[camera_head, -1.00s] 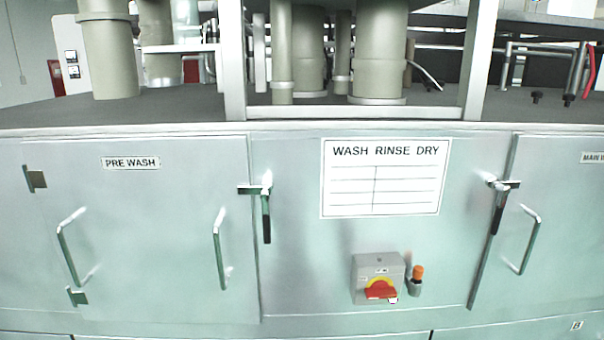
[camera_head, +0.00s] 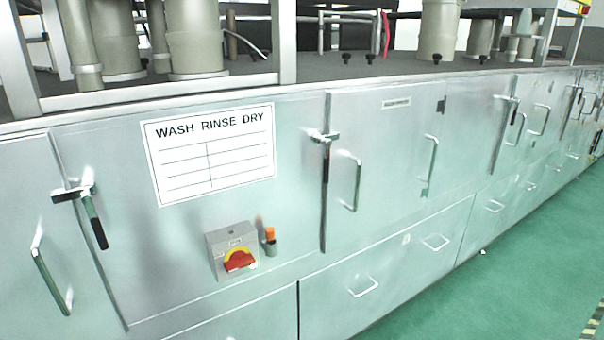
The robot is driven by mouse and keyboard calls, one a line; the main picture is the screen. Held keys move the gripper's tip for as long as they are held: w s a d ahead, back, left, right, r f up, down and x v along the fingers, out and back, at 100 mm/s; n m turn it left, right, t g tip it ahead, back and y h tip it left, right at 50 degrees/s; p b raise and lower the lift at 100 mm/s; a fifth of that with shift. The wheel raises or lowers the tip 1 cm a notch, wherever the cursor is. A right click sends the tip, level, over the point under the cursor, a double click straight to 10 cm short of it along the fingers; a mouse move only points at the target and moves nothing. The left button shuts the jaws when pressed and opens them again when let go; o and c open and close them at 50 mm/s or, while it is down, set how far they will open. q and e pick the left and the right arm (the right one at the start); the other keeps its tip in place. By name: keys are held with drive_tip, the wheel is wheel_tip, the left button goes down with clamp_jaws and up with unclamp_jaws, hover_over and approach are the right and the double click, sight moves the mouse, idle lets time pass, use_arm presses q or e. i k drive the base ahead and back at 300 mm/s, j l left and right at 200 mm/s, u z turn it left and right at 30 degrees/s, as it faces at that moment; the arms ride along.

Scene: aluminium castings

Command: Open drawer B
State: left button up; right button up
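A wide lower drawer (camera_head: 395,272) sits below the upper door at the middle right of the head view. It has two silver bar handles, a left one (camera_head: 362,287) and a right one (camera_head: 435,242). A small label (camera_head: 406,239) is on its upper edge, too small to read now; it reads B in the earlier frame. The drawer front looks flush with the machine, so it appears shut. Neither of my grippers is in view.
Upper doors carry latches (camera_head: 325,138) and protruding handles (camera_head: 350,180). More drawers (camera_head: 500,205) continue right. Clear green floor (camera_head: 500,290) lies in front.

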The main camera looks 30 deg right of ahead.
sight(338, 301)
drive_tip(key=z, duration=1.75)
drive_tip(key=i+l+u, duration=0.35)
drive_tip(key=i, duration=0.35)
drive_tip(key=i+l+u, duration=0.35)
drive_tip(key=i+l, duration=0.25)
drive_tip(key=i+l+u, duration=0.35)
drive_tip(key=i+l, duration=0.2)
drive_tip(key=l, duration=0.2)
